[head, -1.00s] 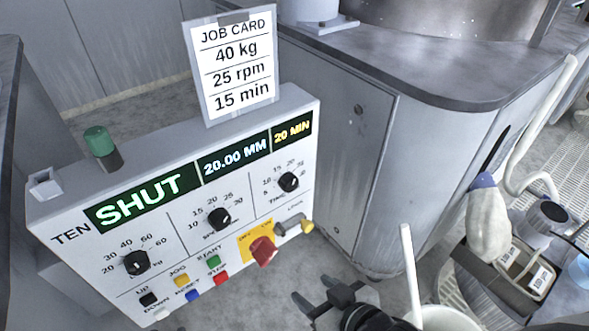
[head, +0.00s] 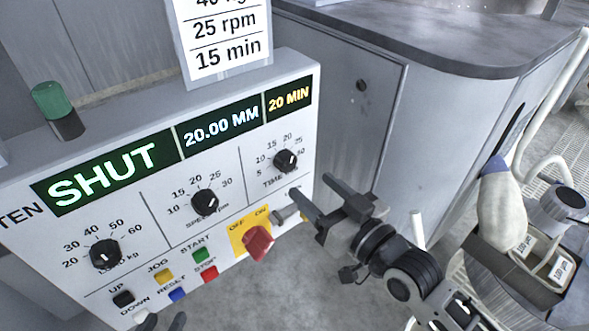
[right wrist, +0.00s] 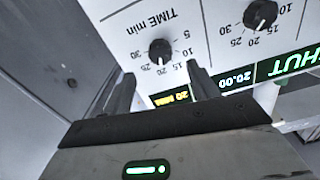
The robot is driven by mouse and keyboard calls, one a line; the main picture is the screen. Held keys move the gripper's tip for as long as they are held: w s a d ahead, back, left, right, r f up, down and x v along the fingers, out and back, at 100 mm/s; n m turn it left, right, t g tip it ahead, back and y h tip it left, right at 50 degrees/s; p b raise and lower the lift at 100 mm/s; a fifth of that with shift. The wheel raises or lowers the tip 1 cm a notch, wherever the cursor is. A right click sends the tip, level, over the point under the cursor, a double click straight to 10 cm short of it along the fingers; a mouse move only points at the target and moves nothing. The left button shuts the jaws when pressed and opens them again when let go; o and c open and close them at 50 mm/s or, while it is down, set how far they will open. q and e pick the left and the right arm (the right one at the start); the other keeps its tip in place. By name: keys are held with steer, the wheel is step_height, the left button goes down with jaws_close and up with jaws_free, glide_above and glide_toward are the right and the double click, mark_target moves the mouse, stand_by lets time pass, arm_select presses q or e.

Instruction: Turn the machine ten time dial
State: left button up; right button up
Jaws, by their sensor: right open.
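The machine ten panel (head: 150,215) is white. Its black time dial (head: 286,160) is at the upper right, under a yellow "20 MIN" display (head: 289,96). The dial also shows upside down in the right wrist view (right wrist: 160,50), ahead of the fingertips. My right gripper (head: 313,194) is open and empty, to the lower right of the dial in the head view and apart from it. In the right wrist view its two fingers (right wrist: 160,74) spread to either side of the dial's line. Grey tips of my left gripper (head: 163,322) show at the bottom edge; the rest is cut off.
A speed dial (head: 206,201), a load dial (head: 106,254), buttons and a red switch (head: 259,243) are on the panel. A job card (head: 224,45) reading 25 rpm and 15 min stands on top. A grey cabinet (head: 350,110) stands close at the right.

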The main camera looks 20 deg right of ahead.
mark_target(290, 166)
steer(key=x, duration=0.6)
steer(key=shift+w+a, duration=0.1)
steer(key=shift+w, duration=0.3)
steer(key=c, duration=1)
